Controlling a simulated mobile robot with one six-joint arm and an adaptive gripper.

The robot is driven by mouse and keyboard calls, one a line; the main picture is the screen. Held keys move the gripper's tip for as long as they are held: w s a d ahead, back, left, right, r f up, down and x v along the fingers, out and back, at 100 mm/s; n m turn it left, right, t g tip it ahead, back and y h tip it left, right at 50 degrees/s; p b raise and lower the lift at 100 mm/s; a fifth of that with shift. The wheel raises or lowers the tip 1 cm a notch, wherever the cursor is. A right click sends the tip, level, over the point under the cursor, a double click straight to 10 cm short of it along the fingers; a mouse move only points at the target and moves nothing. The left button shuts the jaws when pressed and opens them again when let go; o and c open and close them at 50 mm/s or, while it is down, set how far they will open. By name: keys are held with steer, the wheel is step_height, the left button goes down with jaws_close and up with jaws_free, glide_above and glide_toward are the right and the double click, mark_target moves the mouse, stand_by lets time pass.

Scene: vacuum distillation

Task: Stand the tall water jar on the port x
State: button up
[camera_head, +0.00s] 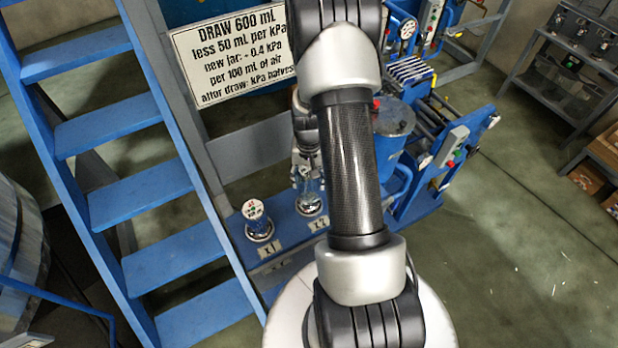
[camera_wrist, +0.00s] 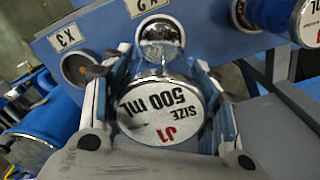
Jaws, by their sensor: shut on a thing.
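My gripper (camera_wrist: 165,135) is shut on a clear jar with a white cap (camera_wrist: 165,112) marked "J1 SIZE 500 mL". In the wrist view the jar is lined up with the round metal port (camera_wrist: 160,28) at label X2 (camera_wrist: 147,4). I cannot tell whether its base touches the port. In the head view the jar (camera_head: 309,192) is partly hidden by my arm. Port X3 (camera_wrist: 75,69) is empty. Another capped jar (camera_head: 256,218) stands on the port at label X1; it also shows in the wrist view (camera_wrist: 270,14).
A blue stepped frame (camera_head: 130,195) stands at left. A sign (camera_head: 230,50) reads "DRAW 600 mL less 50 mL per kPa". Blue machinery (camera_head: 425,130) stands right of my arm, with a shelf rack (camera_head: 560,95) farther right. The floor (camera_head: 530,250) at right is mostly clear.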

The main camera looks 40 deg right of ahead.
steer(key=shift+f, duration=0.25)
steer(key=o, duration=1.7)
step_height(320, 180, up, 12)
steer(key=shift+r+p, duration=0.1)
steer(key=shift+p, duration=0.5)
steer(key=s+a+r+n+t, duration=0.2)
steer(key=s+a+r+n, duration=0.1)
steer(key=a+r, duration=0.65)
steer(key=s+a+r+n+t, duration=0.1)
steer(key=s+a+r+n, duration=0.25)
steer(key=a+r, duration=0.65)
steer(key=s+a+r+n, duration=0.1)
steer(key=s, duration=0.1)
steer(key=s+a+r+n+t, duration=0.1)
steer(key=s, duration=0.2)
steer(key=s+a+r+n, duration=0.1)
steer(key=s+a, duration=0.1)
steer(key=s, duration=0.1)
steer(key=shift+s+a+r+t, duration=0.1)
steer(key=shift+s+t, duration=0.1)
steer(key=shift+t, duration=0.1)
